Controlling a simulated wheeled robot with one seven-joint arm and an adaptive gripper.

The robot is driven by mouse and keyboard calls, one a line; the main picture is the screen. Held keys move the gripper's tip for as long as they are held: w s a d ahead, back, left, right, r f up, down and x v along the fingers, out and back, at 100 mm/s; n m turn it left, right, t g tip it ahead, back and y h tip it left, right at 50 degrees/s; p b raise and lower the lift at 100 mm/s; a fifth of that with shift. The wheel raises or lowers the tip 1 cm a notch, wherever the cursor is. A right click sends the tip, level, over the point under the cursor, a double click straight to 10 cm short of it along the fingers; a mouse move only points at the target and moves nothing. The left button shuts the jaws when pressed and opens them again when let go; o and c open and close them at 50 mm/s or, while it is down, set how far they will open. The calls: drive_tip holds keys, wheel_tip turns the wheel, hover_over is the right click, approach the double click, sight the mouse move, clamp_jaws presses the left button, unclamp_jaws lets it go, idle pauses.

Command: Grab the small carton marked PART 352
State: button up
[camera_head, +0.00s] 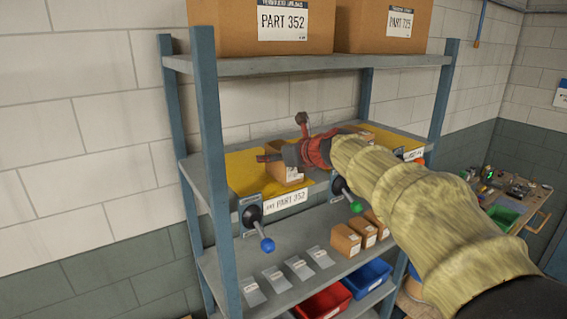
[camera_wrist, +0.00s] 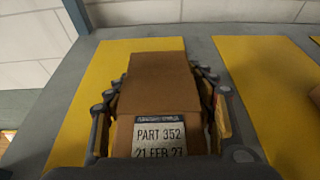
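The small brown carton marked PART 352 (camera_wrist: 160,132) stands on a yellow mat on the middle shelf, its label facing my wrist camera. It shows partly in the head view (camera_head: 284,175), with my gripper in front of it. My gripper (camera_wrist: 160,85) has one finger along each side of the carton. The fingers are spread about as wide as the carton and very close to its sides. I cannot tell whether both touch it. In the head view, my gripper (camera_head: 284,156) reaches in over the shelf from the right.
A second yellow mat (camera_wrist: 255,70) lies to the right, with another carton (camera_wrist: 316,95) at the picture's edge. Large boxes (camera_head: 275,40) stand on the top shelf (camera_head: 300,64) above. Levers with a blue knob (camera_head: 267,245) and a green knob (camera_head: 356,207) stick out in front.

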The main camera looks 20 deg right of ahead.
clamp_jaws()
idle(0.5)
drive_tip(key=shift+r, duration=0.15)
